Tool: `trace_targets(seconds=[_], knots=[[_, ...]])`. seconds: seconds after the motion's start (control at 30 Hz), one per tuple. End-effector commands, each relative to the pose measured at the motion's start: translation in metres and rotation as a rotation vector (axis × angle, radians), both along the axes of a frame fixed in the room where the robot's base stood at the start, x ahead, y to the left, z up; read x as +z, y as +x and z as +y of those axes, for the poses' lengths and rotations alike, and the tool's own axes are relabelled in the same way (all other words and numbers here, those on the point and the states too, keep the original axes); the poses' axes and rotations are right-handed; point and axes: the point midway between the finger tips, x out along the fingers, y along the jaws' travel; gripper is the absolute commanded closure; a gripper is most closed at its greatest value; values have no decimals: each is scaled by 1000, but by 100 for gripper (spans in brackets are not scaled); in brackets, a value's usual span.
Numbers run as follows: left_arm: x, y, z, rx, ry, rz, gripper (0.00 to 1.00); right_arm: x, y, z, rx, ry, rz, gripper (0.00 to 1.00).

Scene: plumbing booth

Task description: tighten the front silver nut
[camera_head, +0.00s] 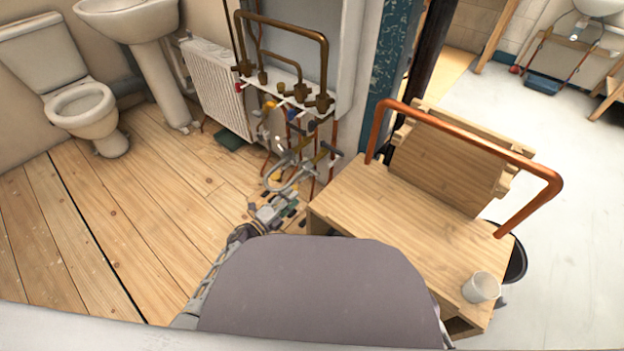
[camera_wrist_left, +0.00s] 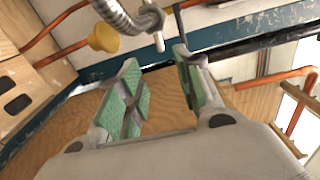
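A silver corrugated hose (camera_wrist_left: 118,14) ends at a silver nut (camera_wrist_left: 150,19) with a thin bar across it, at the top of the left wrist view. In the head view the grey hose (camera_head: 294,180) curves below the pipework; the nut is too small to make out for certain. My left gripper (camera_wrist_left: 158,62) has two green-padded fingers spread apart with nothing between them. The nut lies just beyond the fingertips and looks apart from them. In the head view the left gripper (camera_head: 280,206) is close below the hose. My right gripper is not in view.
Brass pipes (camera_head: 284,45) and valves stand above the hose, beside a white radiator (camera_head: 215,88). A yellow fitting (camera_wrist_left: 104,38) is near the nut. A wooden bench (camera_head: 400,215) with a bent copper pipe (camera_head: 470,135) and white cup (camera_head: 482,287) stands right. Floor at left is clear.

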Motion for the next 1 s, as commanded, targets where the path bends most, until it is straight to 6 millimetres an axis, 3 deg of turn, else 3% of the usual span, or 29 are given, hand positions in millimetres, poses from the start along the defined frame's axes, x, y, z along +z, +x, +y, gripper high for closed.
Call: trace_targets(seconds=[1.0], knots=[[-1,86,-62,0,-1,-1,65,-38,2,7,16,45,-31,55]])
